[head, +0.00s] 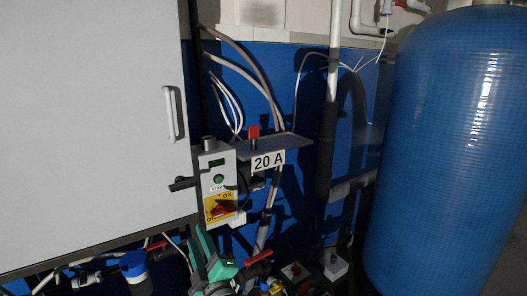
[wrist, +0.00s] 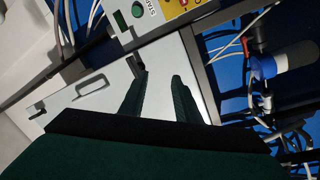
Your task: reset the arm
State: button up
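My gripper (wrist: 161,77) shows in the wrist view as two dark green fingers with a clear gap between them. It is open, and nothing is held between the fingertips. The pale face of the cabinet lies behind the fingers in that view. A green and black shape at the bottom of the head view may be part of my arm or gripper; I cannot tell for sure.
A white cabinet (head: 90,130) with a handle fills the left. A large blue tank (head: 448,150) stands right. Pipes and valves crowd the bottom.

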jog(key=s+d+f+m+h, duration=0.4)
jog(key=s+f+m, duration=0.4)
jog(key=f, duration=0.4)
jog(key=s+d+f+m+h, duration=0.35)
jog(key=s+f+m, duration=0.25)
jog(key=s+f, duration=0.5)
jog(key=s+d+f+m, duration=0.1)
jog(key=s+d+f, duration=0.1)
jog(key=s, duration=0.6)
jog(key=s+d+f+m+g+h, duration=0.1)
jog(key=s+d, duration=0.3)
jog(key=s, duration=0.5)
jog(key=s+d+f+m+g, duration=0.1)
jog(key=s+d+f, duration=0.2)
jog(key=s, duration=0.6)
jog(key=shift+d+f+h, duration=0.2)
jog(key=shift+f+h, duration=0.05)
jog(key=shift+h, duration=0.1)
